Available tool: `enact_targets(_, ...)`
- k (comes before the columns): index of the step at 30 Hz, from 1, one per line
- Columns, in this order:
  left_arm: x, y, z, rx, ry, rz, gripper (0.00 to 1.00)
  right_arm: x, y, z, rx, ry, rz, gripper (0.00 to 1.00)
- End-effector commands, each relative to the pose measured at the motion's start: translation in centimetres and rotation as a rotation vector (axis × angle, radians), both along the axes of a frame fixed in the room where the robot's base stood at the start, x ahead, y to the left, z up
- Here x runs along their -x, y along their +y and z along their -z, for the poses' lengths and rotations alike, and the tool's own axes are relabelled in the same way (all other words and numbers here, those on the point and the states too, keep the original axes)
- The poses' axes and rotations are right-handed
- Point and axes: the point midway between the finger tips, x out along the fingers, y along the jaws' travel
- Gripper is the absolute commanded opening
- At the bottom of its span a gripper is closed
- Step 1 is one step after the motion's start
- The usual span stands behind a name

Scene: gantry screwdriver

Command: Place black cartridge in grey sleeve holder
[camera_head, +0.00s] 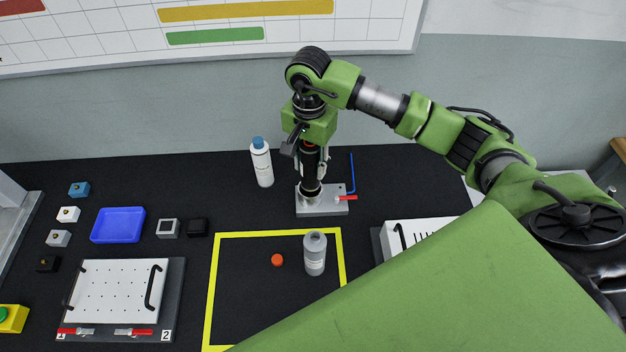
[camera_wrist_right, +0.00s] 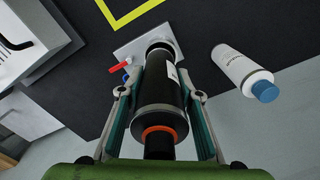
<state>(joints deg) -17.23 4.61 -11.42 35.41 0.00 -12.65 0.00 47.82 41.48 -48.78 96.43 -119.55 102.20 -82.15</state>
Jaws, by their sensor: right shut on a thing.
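The black cartridge (camera_head: 309,172) stands upright between the fingers of my right gripper (camera_head: 312,158), which is shut on it. In the right wrist view, the cartridge (camera_wrist_right: 160,100) has an orange ring at its near end, with a teal-padded finger on each side. The grey sleeve holder (camera_head: 332,208) is a metal plate with a red lever on its right, directly under the cartridge. The plate also shows in the right wrist view (camera_wrist_right: 132,47). The cartridge's lower end meets the dark ring on the holder; I cannot tell how deep it sits. My left gripper is out of view.
A white bottle with blue cap (camera_head: 261,163) stands left of the holder. A blue hex key (camera_head: 352,172) is behind its lever. A blue tray (camera_head: 118,225) is farther left.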

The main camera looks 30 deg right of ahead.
Motion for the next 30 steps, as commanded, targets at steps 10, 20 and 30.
enact_targets(10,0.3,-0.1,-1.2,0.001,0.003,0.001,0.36,0.0,0.1,3.5,-0.001,0.001,-0.002,0.0)
enact_targets(20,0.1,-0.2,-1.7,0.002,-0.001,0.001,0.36,-0.1,0.1,6.2,-0.001,-0.003,-0.004,0.0)
enact_targets(30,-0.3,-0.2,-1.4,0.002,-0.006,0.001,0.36,0.0,0.1,6.6,-0.001,-0.001,-0.003,0.49)
